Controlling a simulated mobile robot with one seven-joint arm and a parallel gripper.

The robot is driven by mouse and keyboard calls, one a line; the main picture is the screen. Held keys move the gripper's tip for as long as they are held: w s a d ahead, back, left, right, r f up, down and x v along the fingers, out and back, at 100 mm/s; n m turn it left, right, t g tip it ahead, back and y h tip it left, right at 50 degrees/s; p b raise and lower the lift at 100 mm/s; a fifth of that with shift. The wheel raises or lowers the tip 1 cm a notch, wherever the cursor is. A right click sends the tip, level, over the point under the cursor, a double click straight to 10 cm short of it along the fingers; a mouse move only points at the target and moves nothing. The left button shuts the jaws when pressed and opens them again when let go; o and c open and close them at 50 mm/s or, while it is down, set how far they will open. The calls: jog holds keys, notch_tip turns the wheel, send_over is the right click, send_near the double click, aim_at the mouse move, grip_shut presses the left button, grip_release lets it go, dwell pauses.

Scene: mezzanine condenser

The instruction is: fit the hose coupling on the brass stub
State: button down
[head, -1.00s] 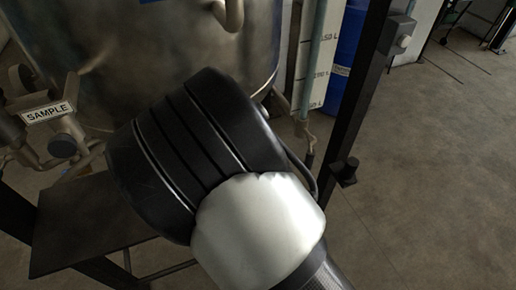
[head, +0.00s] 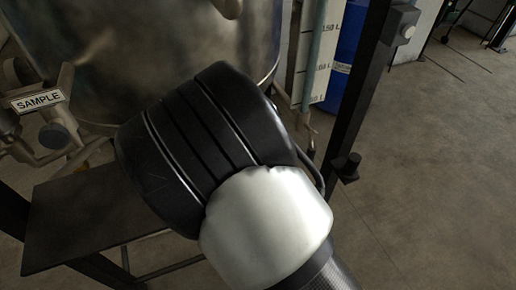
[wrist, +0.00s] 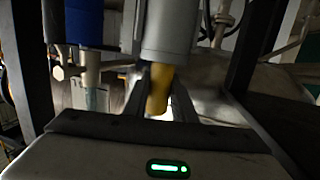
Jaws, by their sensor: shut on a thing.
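In the wrist view my gripper (wrist: 160,88) is shut on a yellow piece (wrist: 158,90), apparently part of the hose coupling. A grey cylinder (wrist: 167,32) meets the yellow piece at its upper end. I cannot tell whether they are one part or only touch. The fingers are dark and hide the sides of the yellow piece. I cannot make out the brass stub for certain in either view. In the head view my own black and white arm links cover the gripper and what it holds.
A steel tank (head: 160,50) fills the upper left. Valve piping with a SAMPLE tag (head: 38,102) and a dark shelf (head: 80,220) are at left. A dark post (head: 358,110) stands right of the arm, before a blue drum (head: 345,65). Floor at right is mostly clear.

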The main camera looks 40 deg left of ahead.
jog(key=shift+f+b, duration=2.15)
jog(key=c, duration=1.4)
grip_release()
